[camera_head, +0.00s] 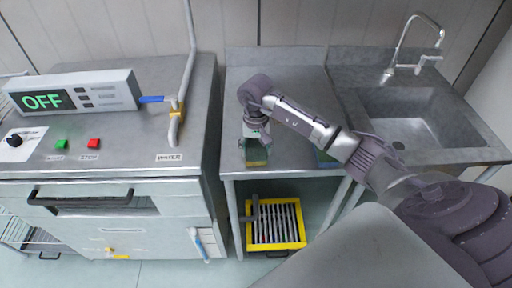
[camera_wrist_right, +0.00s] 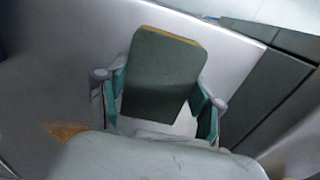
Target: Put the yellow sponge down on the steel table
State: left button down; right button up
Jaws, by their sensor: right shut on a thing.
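The yellow sponge (camera_head: 257,161) is at the front part of the steel table (camera_head: 290,92), under my right gripper (camera_head: 257,140). In the right wrist view, the sponge (camera_wrist_right: 163,75) shows a dark grey-green face and a thin yellow edge. The teal fingers of my right gripper (camera_wrist_right: 160,100) are on both its sides, shut on it. I cannot tell whether the sponge touches the tabletop or hangs just above it. My left gripper is not in view.
A green-blue item (camera_head: 325,158) lies on the table, partly hidden by my right arm. A sink (camera_head: 425,115) with a faucet is to the right. A machine (camera_head: 110,165) reading OFF stands left. A yellow-framed grate (camera_head: 275,243) sits below. The tabletop's back is clear.

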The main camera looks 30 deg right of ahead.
aim_at(256, 149)
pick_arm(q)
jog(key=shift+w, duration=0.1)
pick_arm(e)
jog(key=shift+f, duration=0.1)
jog(key=o, duration=1)
pick_arm(q)
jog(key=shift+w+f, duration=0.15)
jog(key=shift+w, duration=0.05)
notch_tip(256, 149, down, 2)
jog(key=b, duration=0.2)
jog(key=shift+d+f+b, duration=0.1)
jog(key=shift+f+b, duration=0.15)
jog(key=shift+b, duration=0.15)
pick_arm(e)
notch_tip(256, 149, up, 12)
jog(key=shift+r, duration=0.15)
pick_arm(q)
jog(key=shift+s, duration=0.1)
